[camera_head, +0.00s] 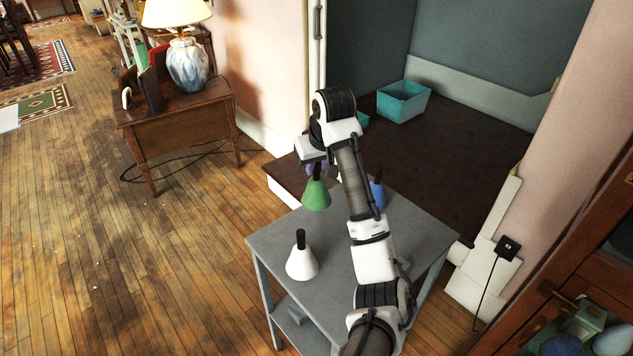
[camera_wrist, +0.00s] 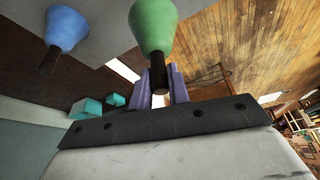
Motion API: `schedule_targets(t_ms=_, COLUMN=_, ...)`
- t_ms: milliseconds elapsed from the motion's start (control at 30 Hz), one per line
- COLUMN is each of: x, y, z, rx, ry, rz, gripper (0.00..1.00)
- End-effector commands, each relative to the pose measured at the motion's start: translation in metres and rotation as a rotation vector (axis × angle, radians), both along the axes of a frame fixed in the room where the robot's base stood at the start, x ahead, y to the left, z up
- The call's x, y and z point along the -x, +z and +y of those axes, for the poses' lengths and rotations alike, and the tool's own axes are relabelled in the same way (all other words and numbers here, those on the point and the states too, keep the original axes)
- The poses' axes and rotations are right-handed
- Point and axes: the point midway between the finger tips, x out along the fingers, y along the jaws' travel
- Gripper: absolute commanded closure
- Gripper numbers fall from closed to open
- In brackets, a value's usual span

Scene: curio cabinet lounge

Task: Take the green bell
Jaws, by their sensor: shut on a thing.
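The green bell (camera_head: 316,195) has a dark handle on top and hangs upright below my gripper (camera_head: 317,168), over the far left part of the grey table (camera_head: 405,235). In the wrist view my gripper (camera_wrist: 161,88) has its purple fingers shut on the dark handle of the green bell (camera_wrist: 153,25). In the head view the bell appears held above the table top, though the exact gap is hard to tell. A blue bell (camera_head: 378,193) stands on the table, partly hidden behind my arm; it also shows in the wrist view (camera_wrist: 66,28).
A white bell (camera_head: 301,262) with a black handle stands at the table's left front. Behind the table is a dark raised floor with a teal bin (camera_head: 403,101). A wooden side table (camera_head: 180,122) with a lamp (camera_head: 187,62) stands at the back left. Wooden floor lies open at left.

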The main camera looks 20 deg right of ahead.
Motion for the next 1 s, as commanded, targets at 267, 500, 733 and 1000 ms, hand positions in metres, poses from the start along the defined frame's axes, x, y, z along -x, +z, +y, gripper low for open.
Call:
schedule_targets(t_ms=267, x=0.0, y=0.084, z=-0.002, rx=0.007, ry=-0.002, rz=-0.002, gripper=1.0)
schedule_targets(t_ms=500, x=0.0, y=0.124, z=-0.001, rx=0.004, ry=-0.001, rz=-0.001, gripper=1.0)
schedule_targets(t_ms=733, x=0.0, y=0.137, z=-0.001, rx=0.001, ry=-0.001, rz=0.0, gripper=1.0)
schedule_targets(t_ms=1000, x=0.0, y=0.138, z=0.0, rx=0.001, ry=0.0, rz=0.0, gripper=1.0)
